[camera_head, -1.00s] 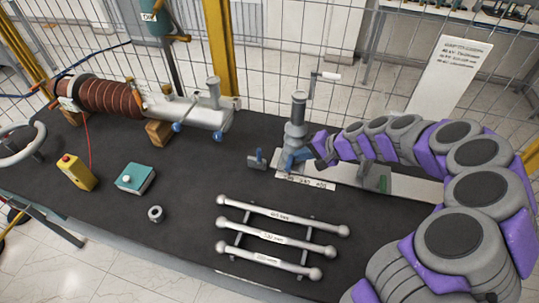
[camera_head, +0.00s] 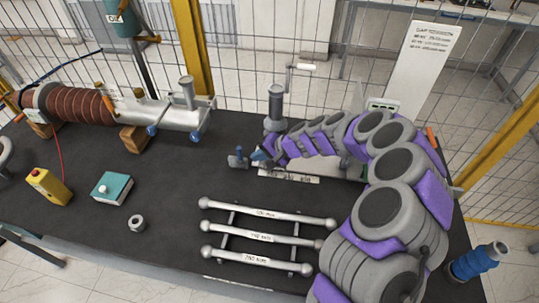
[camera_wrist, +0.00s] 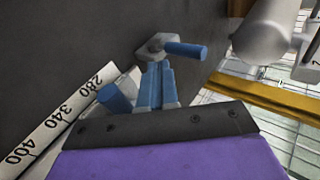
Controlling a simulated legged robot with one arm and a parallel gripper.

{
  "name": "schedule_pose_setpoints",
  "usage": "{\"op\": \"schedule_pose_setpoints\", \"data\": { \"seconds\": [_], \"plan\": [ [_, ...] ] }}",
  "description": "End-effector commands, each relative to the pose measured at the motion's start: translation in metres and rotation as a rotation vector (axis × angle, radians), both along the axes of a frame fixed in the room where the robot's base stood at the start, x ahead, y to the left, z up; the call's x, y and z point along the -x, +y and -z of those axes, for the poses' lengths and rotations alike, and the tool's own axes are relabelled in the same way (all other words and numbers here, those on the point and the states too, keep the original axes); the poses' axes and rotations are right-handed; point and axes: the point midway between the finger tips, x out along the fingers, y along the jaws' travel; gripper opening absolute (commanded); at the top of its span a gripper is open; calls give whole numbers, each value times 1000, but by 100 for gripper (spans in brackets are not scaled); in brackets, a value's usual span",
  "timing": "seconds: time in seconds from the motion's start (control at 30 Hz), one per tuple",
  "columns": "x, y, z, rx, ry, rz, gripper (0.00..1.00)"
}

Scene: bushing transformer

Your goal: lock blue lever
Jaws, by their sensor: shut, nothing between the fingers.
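In the wrist view, a blue lever (camera_wrist: 186,50) points right from a grey fitting on the dark surface. My gripper (camera_wrist: 155,66) is shut and empty, its narrow blue-grey fingers ending just below that fitting; I cannot tell whether they touch it. A second blue handle (camera_wrist: 115,97) lies left of the fingers, partly hidden by my gripper. In the head view, a small blue and grey lever piece (camera_head: 238,158) is just left of my gripper (camera_head: 256,156), at the foot of a grey post (camera_head: 276,105).
A numbered white strip (camera_wrist: 60,122) lies left of my gripper. Three silver bars (camera_head: 268,233) rest on a rack in front. A teal box (camera_head: 112,187), yellow button box (camera_head: 48,186) and nut (camera_head: 137,222) stand left. A ribbed brown bushing (camera_head: 75,104) lies behind. Mesh fencing closes the back.

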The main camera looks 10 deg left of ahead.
Motion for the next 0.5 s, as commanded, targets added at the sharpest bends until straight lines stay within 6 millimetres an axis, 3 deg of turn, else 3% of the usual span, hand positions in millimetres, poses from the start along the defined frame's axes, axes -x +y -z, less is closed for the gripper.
{"op": "schedule_pose_setpoints", "data": {
  "seconds": [0.2,0.5],
  "plan": [
    [-6,24,-1,0,-2,-1,0],
    [-7,29,-2,-1,-1,1,0]
  ]
}}
